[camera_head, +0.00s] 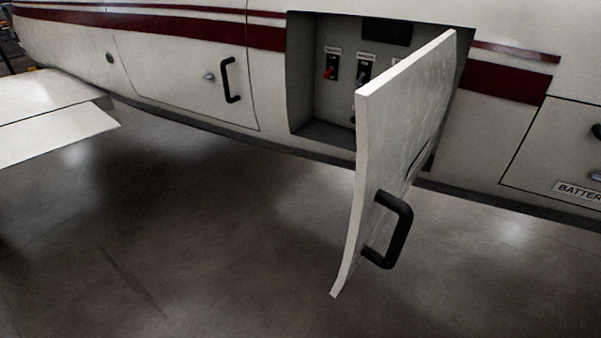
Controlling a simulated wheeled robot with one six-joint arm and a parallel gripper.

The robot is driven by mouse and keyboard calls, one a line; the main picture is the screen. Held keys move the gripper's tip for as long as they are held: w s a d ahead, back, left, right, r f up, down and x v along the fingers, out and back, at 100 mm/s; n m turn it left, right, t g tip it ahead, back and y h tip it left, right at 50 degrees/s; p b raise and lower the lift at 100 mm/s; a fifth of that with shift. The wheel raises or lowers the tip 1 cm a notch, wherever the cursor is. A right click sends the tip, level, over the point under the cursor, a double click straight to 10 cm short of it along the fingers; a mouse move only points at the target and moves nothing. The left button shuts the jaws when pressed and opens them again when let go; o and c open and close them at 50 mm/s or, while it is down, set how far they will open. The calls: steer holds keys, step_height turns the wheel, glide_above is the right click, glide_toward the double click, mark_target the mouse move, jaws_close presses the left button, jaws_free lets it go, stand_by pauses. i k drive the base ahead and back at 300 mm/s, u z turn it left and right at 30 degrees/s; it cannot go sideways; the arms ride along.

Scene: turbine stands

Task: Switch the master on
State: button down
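An open recessed switch panel (345,45) sits in the white aircraft side at upper middle. Inside are a switch with a red lever (329,72) on the left and a switch with a dark lever (362,73) to its right. Each has a small label above it, too small to read, so I cannot tell which is the master. The panel door (400,130) stands swung open toward me, with a black handle (390,230), and hides the right and lower part of the recess. My gripper is not in view.
A closed hatch (185,75) with a black handle is left of the recess. A hatch labelled "BATTER..." (560,150) is at right, cut by the frame edge. A white wing-like surface (50,115) juts in at left. The floor (200,240) below is clear.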

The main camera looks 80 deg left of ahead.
mark_target(325, 76)
steer(key=u, duration=2.35)
steer(key=k, duration=0.55)
steer(key=u, duration=0.6)
steer(key=i, duration=0.45)
steer(key=u, duration=0.55)
steer(key=i, duration=1.55)
steer(key=z, duration=1.1)
steer(key=i, duration=0.5)
steer(key=z, duration=0.5)
